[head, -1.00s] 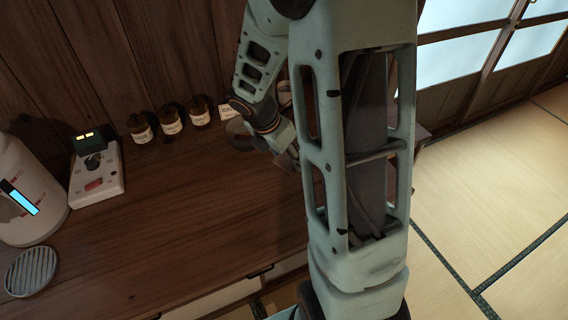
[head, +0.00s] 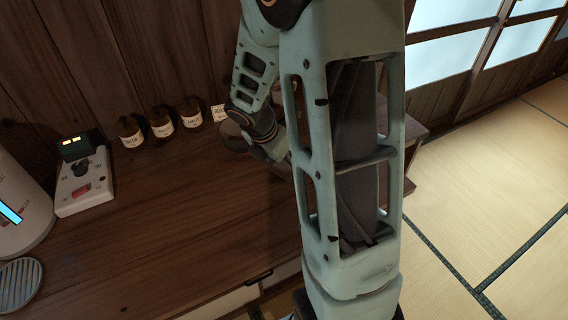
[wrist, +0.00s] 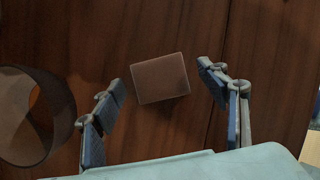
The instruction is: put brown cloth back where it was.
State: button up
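A brown, roughly square cloth (wrist: 160,78) lies flat on the dark wooden surface in the wrist view, slightly turned. My gripper (wrist: 167,105) is open, with one blue-padded finger to the left of the cloth and one to the right. The cloth lies beyond the fingertips' midpoint, and no finger appears to touch it. In the head view my arm hides the cloth and the fingers.
A round, brown hollow container (wrist: 35,115) stands left of my left finger. Several brown labelled bottles (head: 162,122) line the wooden counter (head: 190,210) near the wall. A white control box (head: 84,182) stands at left. The counter's middle is clear.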

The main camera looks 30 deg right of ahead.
jog(key=p+v, duration=0.3)
jog(key=v, duration=0.9)
jog(key=shift+r, duration=0.2)
